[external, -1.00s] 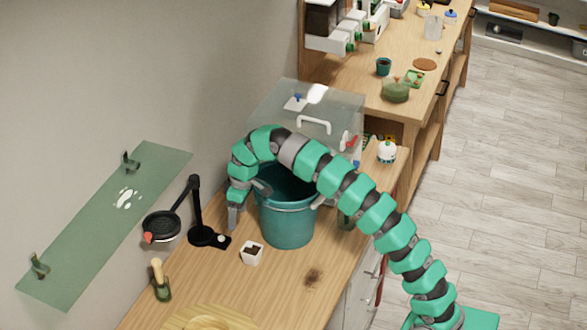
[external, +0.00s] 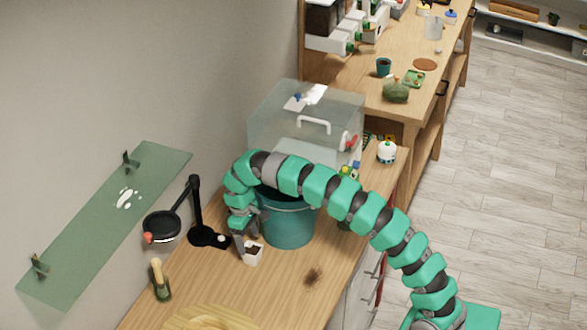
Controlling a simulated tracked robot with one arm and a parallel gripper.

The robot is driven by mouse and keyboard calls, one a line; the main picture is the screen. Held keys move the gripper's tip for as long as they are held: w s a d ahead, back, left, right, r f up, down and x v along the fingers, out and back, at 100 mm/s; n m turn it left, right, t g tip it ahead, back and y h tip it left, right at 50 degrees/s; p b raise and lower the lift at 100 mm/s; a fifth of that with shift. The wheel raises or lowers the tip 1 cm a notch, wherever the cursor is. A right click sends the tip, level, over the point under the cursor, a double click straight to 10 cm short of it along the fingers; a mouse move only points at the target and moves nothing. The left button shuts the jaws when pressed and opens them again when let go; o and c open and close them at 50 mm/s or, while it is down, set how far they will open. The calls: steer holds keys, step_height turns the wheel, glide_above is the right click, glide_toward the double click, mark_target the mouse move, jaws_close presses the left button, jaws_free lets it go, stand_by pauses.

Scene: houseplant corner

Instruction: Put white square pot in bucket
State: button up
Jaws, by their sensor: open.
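The white square pot (external: 252,258) stands upright on the wooden counter, with dark soil inside. The teal bucket (external: 288,228) stands just behind and to the right of it. My arm arches over the bucket, hiding much of its mouth. My gripper (external: 246,244) points down at the pot, open, with its fingers at the pot's upper left and back. I cannot tell whether the fingers touch the pot or straddle its rim.
A black lamp (external: 203,236) stands close left of the gripper. A wooden-handled tool (external: 160,282) is at the front left. A clear box (external: 305,120) stands behind the bucket. The counter right of the pot is clear apart from a dark soil patch (external: 313,276).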

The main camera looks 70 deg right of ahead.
mark_target(251, 251)
steer(key=shift+s+d+f, duration=0.1)
steer(key=shift+s+f, duration=0.05)
steer(key=shift+f, duration=0.9)
steer(key=shift+s+f, duration=0.15)
steer(key=shift+f, duration=0.85)
steer(key=shift+s+d+f, duration=0.1)
steer(key=shift+s+f, duration=0.05)
steer(key=shift+f, duration=0.9)
steer(key=shift+a, duration=0.1)
steer(key=c, duration=1.2)
steer(key=shift+r, duration=0.1)
steer(key=shift+a+r, duration=0.25)
steer(key=shift+r, duration=0.2)
step_height(251, 251, up, 6)
steer(key=shift+r, duration=0.1)
steer(key=a, duration=1.9)
steer(key=shift+a+p, duration=0.25)
steer(key=shift+p, duration=0.1)
